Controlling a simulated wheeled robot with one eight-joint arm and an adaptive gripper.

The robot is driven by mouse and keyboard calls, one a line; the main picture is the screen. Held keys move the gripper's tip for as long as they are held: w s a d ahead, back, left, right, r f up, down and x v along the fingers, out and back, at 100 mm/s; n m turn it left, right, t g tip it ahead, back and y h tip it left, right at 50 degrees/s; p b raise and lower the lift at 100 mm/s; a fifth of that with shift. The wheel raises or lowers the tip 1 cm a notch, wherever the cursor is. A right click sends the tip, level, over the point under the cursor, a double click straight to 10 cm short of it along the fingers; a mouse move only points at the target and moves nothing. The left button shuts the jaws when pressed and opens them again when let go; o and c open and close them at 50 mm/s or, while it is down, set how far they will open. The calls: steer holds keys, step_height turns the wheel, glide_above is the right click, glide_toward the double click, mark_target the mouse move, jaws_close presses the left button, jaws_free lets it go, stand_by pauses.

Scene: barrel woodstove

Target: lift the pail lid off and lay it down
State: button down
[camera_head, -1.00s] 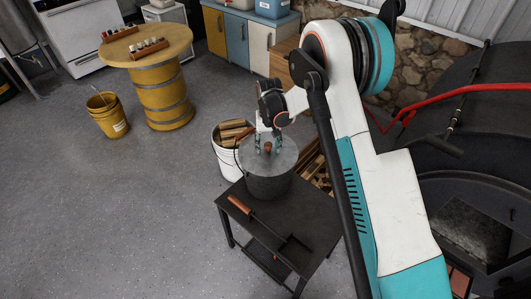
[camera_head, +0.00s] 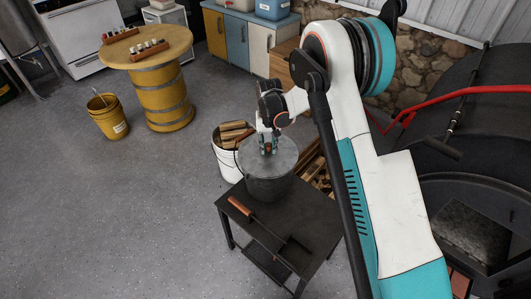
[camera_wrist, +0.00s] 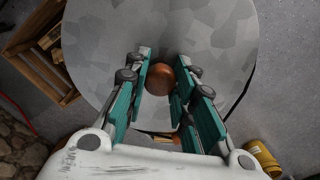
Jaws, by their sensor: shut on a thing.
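The grey metal pail lid (camera_head: 286,157) sits on top of the dark pail (camera_head: 268,188), which stands on the small black table (camera_head: 318,222). The lid looks level and seated on the rim. My gripper (camera_head: 267,147) points down at the lid's centre. In the wrist view the lid (camera_wrist: 215,38) fills the upper middle, with its round brown wooden knob (camera_wrist: 160,79) between the teal fingers of my gripper (camera_wrist: 172,82). The fingers are shut on the knob. The pail's inside is hidden by the lid.
A shovel with a wooden handle (camera_head: 240,206) lies across the table's front. A white bucket of firewood (camera_head: 228,163) stands behind the pail, to its left. The black barrel stove (camera_head: 478,95) is at right. Grey floor at left is open, before a yellow bucket (camera_head: 108,122).

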steer(key=shift+r, duration=0.6)
steer(key=shift+r+p, duration=0.2)
steer(key=shift+p, duration=0.1)
steer(key=shift+r+p, duration=1.1)
steer(key=shift+r, duration=1.3)
